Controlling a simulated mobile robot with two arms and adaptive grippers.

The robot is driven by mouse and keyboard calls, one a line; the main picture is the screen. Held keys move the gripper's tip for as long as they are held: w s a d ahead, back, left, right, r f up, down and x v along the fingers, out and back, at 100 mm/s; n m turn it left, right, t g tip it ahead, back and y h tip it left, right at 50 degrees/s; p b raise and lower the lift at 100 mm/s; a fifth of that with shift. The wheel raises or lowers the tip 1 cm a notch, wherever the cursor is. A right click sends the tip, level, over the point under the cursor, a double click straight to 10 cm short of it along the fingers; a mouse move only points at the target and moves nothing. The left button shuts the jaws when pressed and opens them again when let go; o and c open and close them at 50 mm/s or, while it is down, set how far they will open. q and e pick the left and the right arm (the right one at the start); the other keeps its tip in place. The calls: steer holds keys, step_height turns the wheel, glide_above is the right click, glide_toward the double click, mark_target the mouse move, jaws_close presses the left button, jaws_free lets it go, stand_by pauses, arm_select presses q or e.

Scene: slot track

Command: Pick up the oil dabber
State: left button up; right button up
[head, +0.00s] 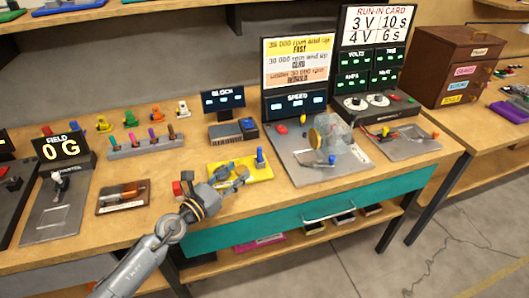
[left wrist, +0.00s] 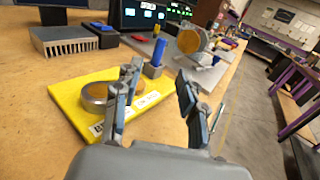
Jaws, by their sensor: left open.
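A blue stick (head: 260,156) stands upright in a small grey holder at the right end of a yellow board (head: 262,175); I take it to be the oil dabber. In the left wrist view the blue stick (left wrist: 159,51) is beyond the fingertips, between them in the picture and apart from them. A round tin with an orange-brown top (left wrist: 97,96) sits on the yellow board, partly behind one finger. My left gripper (head: 238,178) is open and empty over the board, left of the stick; its fingers also show in the left wrist view (left wrist: 160,92). My right gripper is not in view.
A grey ribbed block (left wrist: 68,40) and the block display (head: 223,100) stand behind the board. A red block (head: 177,189) is by my left wrist. The teal drawer (head: 290,222) is below the bench edge.

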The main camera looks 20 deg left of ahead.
mark_target(258, 151)
arm_select(q)
steer(key=x, duration=0.6)
steer(key=shift+r, duration=0.1)
steer(key=shift+w, duration=0.25)
steer(key=shift+w+d, duration=0.15)
steer(key=shift+w, duration=0.05)
steer(key=x, duration=0.4)
steer(key=shift+w+d+r, duration=0.1)
steer(key=shift+w+r, duration=0.05)
steer(key=shift+w, duration=0.25)
steer(key=shift+s, duration=0.1)
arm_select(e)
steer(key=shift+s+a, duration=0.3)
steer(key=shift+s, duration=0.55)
arm_select(q)
steer(key=shift+c, duration=0.6)
jaws_close()
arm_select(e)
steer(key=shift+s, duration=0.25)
